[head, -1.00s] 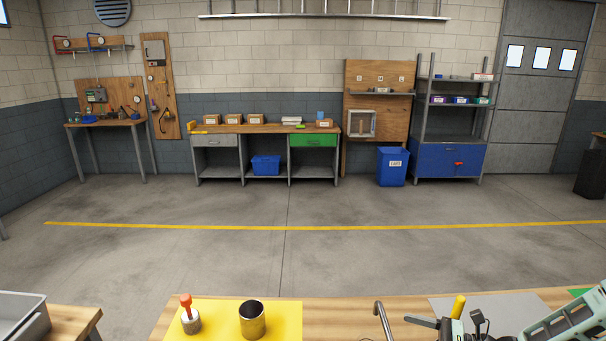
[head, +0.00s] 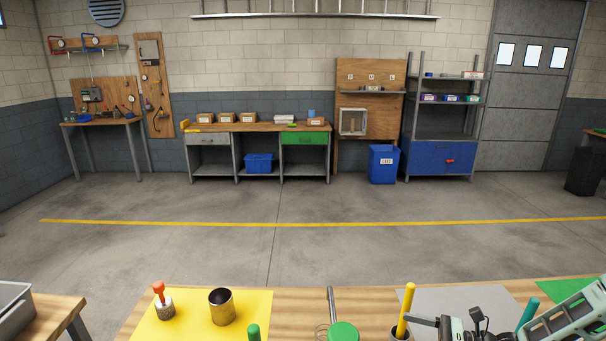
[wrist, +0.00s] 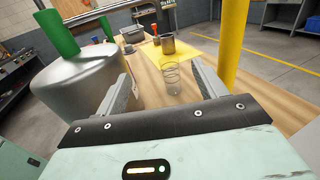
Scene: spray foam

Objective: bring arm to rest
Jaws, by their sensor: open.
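My gripper (wrist: 162,73) is open and empty, its two grey fingers spread apart in the wrist view. In the head view, part of my gripper and arm shows at the lower right, over the workbench (head: 290,300). In the wrist view, a thin wire coil (wrist: 172,80) stands on the bench beyond the fingers. A silver canister (wrist: 80,85) with a green top is close on the left, and a yellow stick (wrist: 231,50) rises close on the right. I cannot tell whether either touches a finger.
A yellow mat (head: 255,300) holds a dark-mouthed metal can (head: 222,308) and a red-handled object (head: 163,303). A green disc (head: 343,331) and metal rod (head: 331,302) are nearby. A grey mat (head: 470,297) lies right. The floor beyond is open.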

